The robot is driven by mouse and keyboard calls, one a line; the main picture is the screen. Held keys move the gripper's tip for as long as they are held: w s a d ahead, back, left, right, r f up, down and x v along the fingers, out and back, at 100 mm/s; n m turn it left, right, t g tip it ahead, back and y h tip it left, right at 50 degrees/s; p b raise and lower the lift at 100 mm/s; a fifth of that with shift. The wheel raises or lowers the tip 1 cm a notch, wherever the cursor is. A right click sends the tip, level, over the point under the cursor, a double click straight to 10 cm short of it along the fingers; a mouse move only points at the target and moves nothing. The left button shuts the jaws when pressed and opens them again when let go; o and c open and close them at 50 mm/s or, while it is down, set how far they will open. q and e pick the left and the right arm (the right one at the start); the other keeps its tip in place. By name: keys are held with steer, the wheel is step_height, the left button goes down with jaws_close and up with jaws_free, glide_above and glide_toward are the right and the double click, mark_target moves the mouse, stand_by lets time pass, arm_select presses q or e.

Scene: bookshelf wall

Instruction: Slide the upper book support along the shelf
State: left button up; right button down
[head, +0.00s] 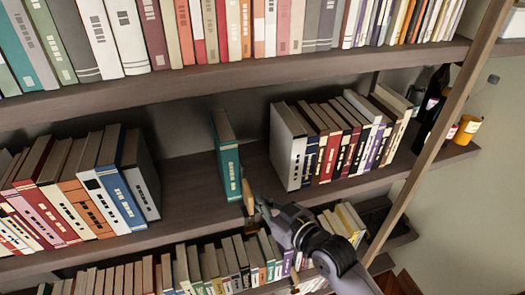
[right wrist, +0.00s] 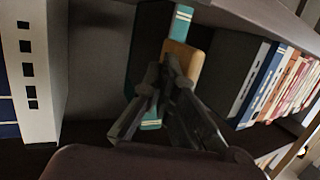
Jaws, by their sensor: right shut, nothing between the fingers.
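A tan wooden piece (head: 248,198), perhaps the upper book support, stands at the front of the middle shelf against the right side of a lone upright teal book (head: 229,160). In the right wrist view the tan piece (right wrist: 184,61) shows just beyond the fingertips, with the teal book (right wrist: 181,25) behind it. My right gripper (head: 262,207) is shut and empty at the shelf's front edge, close to the tan piece; I cannot tell whether they touch. In the right wrist view its dark fingers (right wrist: 160,78) hide part of the teal book. My left gripper is out of view.
The middle shelf (head: 190,214) has bare room on both sides of the teal book. A book row (head: 75,190) stands left, another (head: 345,130) right, beginning with a grey-white book (head: 290,150). The upper shelf (head: 150,90) overhangs. A slanted wooden post (head: 440,135) rises at right.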

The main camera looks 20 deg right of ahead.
steer(key=shift+a, duration=0.1)
steer(key=shift+a+p, duration=0.5)
steer(key=shift+a, duration=2.95)
steer(key=a, duration=0.7)
steer(key=shift+a, duration=0.15)
